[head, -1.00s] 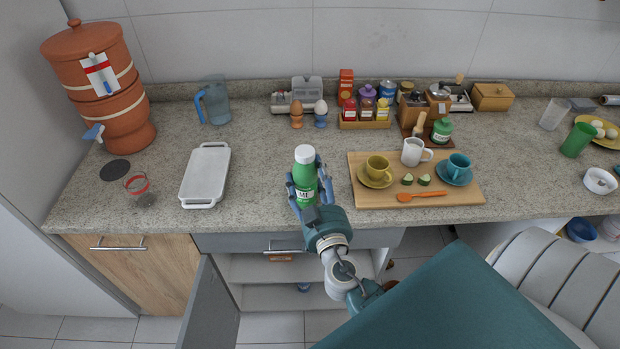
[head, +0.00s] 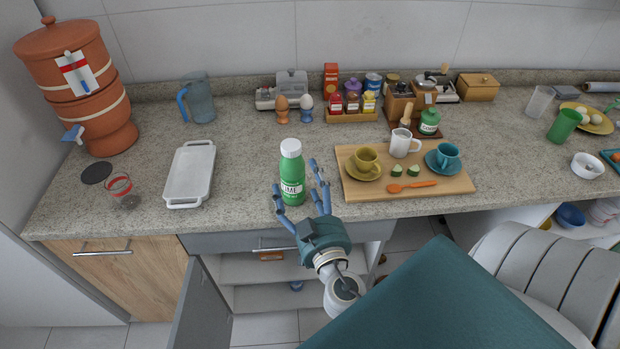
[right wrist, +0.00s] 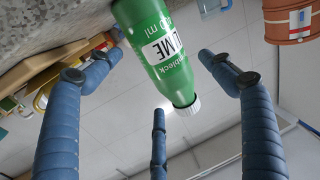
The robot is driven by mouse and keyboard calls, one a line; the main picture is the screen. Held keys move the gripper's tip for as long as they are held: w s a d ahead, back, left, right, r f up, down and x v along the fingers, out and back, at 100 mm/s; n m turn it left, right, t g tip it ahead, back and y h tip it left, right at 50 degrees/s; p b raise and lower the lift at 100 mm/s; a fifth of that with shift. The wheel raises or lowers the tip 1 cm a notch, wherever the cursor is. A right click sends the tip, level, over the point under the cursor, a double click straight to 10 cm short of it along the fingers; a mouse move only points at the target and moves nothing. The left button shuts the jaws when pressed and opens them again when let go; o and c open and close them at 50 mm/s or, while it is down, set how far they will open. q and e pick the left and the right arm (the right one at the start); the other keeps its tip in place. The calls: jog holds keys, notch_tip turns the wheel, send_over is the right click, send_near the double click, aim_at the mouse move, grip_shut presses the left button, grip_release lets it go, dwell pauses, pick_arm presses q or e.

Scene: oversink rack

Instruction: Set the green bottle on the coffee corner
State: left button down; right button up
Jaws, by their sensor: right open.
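The likely coffee corner is the dark brown mat (head: 432,136) at the back right, holding a grinder (head: 400,104) and a green jar (head: 429,122). My left gripper is not in view.
A spice rack (head: 352,116) stands behind. A white tray (head: 190,172) lies left. A cabinet door (head: 203,310) hangs open below.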

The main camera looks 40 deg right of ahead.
jog(key=b+v, duration=0.3)
jog(key=v, duration=0.4)
jog(key=shift+s, duration=0.15)
